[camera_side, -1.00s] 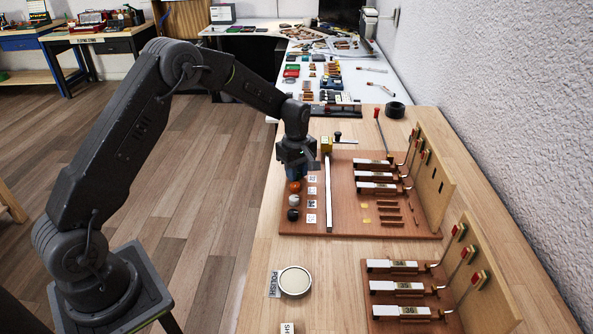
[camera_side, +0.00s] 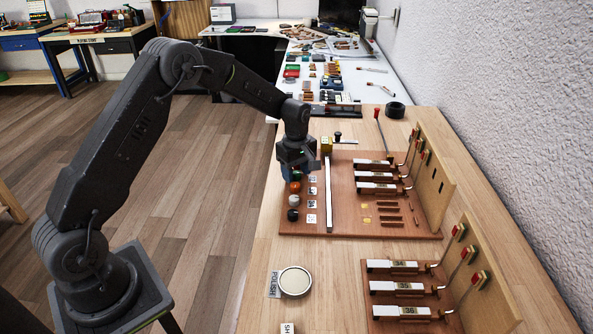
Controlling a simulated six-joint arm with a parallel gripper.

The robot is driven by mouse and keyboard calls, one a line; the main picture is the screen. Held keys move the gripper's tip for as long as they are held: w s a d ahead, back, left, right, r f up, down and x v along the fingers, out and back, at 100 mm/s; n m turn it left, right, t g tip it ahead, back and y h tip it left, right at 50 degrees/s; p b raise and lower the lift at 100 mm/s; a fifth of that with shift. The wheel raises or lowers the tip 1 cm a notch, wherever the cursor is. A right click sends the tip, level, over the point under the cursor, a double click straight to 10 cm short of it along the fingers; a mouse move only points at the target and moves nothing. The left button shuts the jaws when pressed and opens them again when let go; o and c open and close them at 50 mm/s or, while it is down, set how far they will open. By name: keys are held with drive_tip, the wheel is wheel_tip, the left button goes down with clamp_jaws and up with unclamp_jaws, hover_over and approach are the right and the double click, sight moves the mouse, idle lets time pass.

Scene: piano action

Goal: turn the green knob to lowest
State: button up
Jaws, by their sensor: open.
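The green knob (camera_side: 297,176) shows as a small dark round shape at the far end of a row of knobs on the brown board, partly hidden by my gripper. An orange knob (camera_side: 295,188), a white knob (camera_side: 293,200) and a black knob (camera_side: 292,215) follow it toward the camera. My gripper (camera_side: 291,172) is open and points down, just above or beside the green knob. I cannot tell whether it touches the knob. The knob's setting is too small to read.
Small white labels (camera_side: 312,205) lie right of the knobs, then a long white bar (camera_side: 328,195). Piano keys with hammers (camera_side: 376,176) stand at the board's right. A round POLISH dish (camera_side: 294,281) and a second key set (camera_side: 404,289) are nearer.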

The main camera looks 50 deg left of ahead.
sight(296, 173)
wheel_tip(296, 173, up, 14)
idle(0.4)
drive_tip(key=shift+f, duration=0.1)
drive_tip(key=s+d+r+m+t, duration=0.1)
drive_tip(key=s+d+r+m, duration=0.3)
drive_tip(key=s, duration=0.3)
drive_tip(key=s+d+r+m+t, duration=0.2)
drive_tip(key=s+r+m, duration=0.2)
drive_tip(key=s+r, duration=0.3)
drive_tip(key=s+d+f+m+t, duration=0.1)
drive_tip(key=s+m, duration=0.3)
drive_tip(key=s, duration=0.4)
drive_tip(key=s+d+f+m+t, duration=0.1)
drive_tip(key=s+d+m, duration=0.2)
drive_tip(key=s, duration=0.6)
drive_tip(key=shift+f+m+t, duration=0.25)
drive_tip(key=shift+m+t, duration=0.05)
drive_tip(key=shift+m, duration=0.6)
drive_tip(key=shift+d, duration=0.1)
